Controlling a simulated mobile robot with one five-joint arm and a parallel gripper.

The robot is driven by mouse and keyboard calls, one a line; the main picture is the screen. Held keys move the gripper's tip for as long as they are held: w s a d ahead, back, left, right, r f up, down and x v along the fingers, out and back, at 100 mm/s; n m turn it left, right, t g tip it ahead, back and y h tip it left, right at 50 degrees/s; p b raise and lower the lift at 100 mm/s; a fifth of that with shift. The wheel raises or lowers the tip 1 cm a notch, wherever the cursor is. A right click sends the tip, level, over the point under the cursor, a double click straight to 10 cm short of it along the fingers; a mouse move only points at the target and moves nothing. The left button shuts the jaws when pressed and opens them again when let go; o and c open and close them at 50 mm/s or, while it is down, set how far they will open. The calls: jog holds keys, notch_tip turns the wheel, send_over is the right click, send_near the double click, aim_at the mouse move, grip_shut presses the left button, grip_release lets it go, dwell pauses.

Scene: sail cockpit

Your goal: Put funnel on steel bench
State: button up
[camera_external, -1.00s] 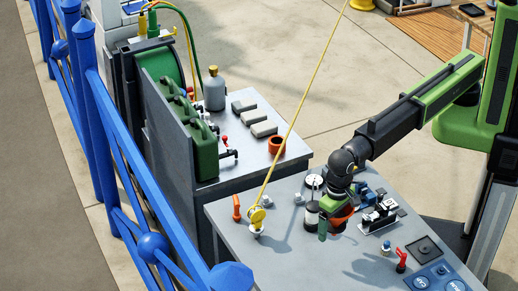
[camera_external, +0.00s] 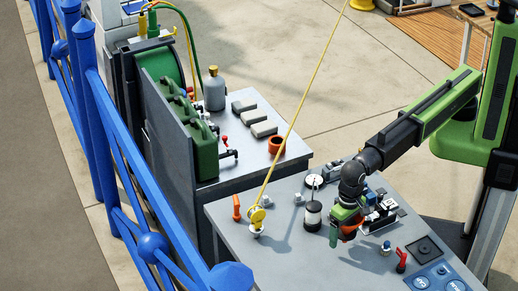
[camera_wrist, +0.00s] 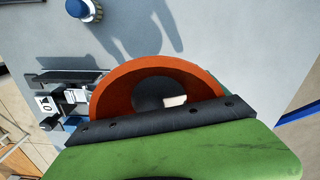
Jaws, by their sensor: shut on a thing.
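An orange-red round thing with a wide rim and a dark hollow, which looks like the funnel (camera_wrist: 120,88), is held in my gripper (camera_wrist: 165,118) in the wrist view. The gripper's dark edge and green body hide its near half. In the external view the funnel (camera_external: 350,233) shows as a small orange patch under my gripper (camera_external: 345,226), over the near grey bench (camera_external: 290,255). I cannot tell if it touches the top. A second grey steel-coloured bench (camera_external: 248,163) stands farther back; I cannot tell which one is the steel bench.
A yellow rope (camera_external: 300,115) rises from a yellow pulley (camera_external: 257,216).

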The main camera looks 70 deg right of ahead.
aim_at(344, 239)
notch_tip(344, 239, down, 3)
jog(key=shift+f+b, duration=0.1)
jog(key=shift+b, duration=0.8)
jog(key=shift+r, duration=0.25)
jog(key=shift+f, duration=0.25)
jog(key=o, duration=1.3)
jog(key=shift+r, duration=0.1)
notch_tip(344, 239, up, 13)
jog(key=p, duration=1.2)
jog(key=shift+f+p, duration=0.2)
jog(key=shift+p, duration=0.15)
jog(key=shift+f, duration=0.15)
jog(key=c, duration=0.3)
